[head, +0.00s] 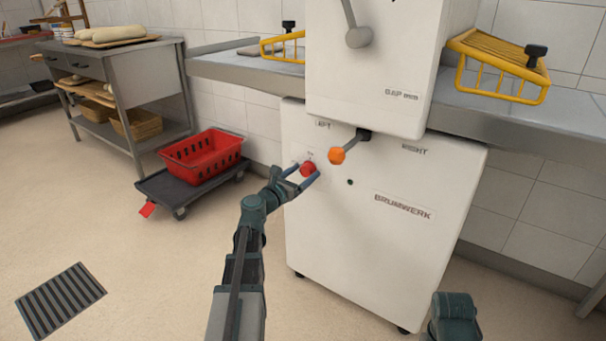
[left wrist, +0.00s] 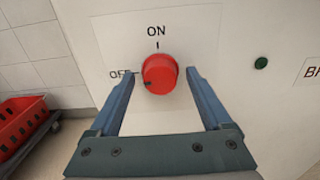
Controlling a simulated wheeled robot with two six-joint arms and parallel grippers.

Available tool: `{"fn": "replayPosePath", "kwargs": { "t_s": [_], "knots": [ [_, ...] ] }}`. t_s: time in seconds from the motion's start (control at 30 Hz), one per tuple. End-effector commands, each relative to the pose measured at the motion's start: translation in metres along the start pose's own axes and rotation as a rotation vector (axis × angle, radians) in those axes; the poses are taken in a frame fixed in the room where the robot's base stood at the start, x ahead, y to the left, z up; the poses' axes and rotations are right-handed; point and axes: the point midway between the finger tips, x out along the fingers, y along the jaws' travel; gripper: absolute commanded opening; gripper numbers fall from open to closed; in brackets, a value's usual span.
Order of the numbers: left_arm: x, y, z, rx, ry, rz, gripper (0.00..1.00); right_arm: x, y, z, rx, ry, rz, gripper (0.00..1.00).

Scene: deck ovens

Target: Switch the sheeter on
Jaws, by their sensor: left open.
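The sheeter is a white machine (head: 370,240) with a red rotary knob (head: 308,169) on its front. In the left wrist view the knob (left wrist: 160,74) has ON printed above it and OFF to its left. A dark mark on its left side points toward OFF. My left gripper (head: 305,174) is open at the knob, with one blue finger on each side. In the left wrist view a gap shows at the right finger; contact at the left is unclear. Part of my right arm shows at the bottom right; its gripper is out of view.
An orange-ended lever (head: 337,156) sticks out just right of the knob. A small dark green lamp (head: 350,182) is on the panel. A red crate (head: 203,160) on a low dolly (head: 165,190) stands to the left. Yellow guards (head: 500,62) sit at the machine's sides.

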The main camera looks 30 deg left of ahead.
Motion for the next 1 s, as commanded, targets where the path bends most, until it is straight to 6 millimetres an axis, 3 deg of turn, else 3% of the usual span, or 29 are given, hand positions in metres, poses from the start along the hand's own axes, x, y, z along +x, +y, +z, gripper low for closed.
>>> {"fn": "replayPosePath", "kwargs": {
  "t_s": [0.17, 0.63, 1.0],
  "knots": [
    [-0.0001, -0.0002, 0.0000, 0.000, 0.000, 0.000, 0.82, 0.0000, 0.0000, 0.0000, 0.000, 0.000, 0.000, 0.50],
    [-0.0002, -0.0002, 0.0000, 0.000, 0.000, -0.001, 0.00, 0.0000, 0.0000, 0.0000, 0.000, 0.000, 0.000, 0.50],
    [-0.0003, -0.0002, 0.0000, 0.073, 0.000, -0.001, 0.00, 0.0000, 0.0000, 0.0000, 0.000, 0.000, 0.000, 0.50]
  ]
}}
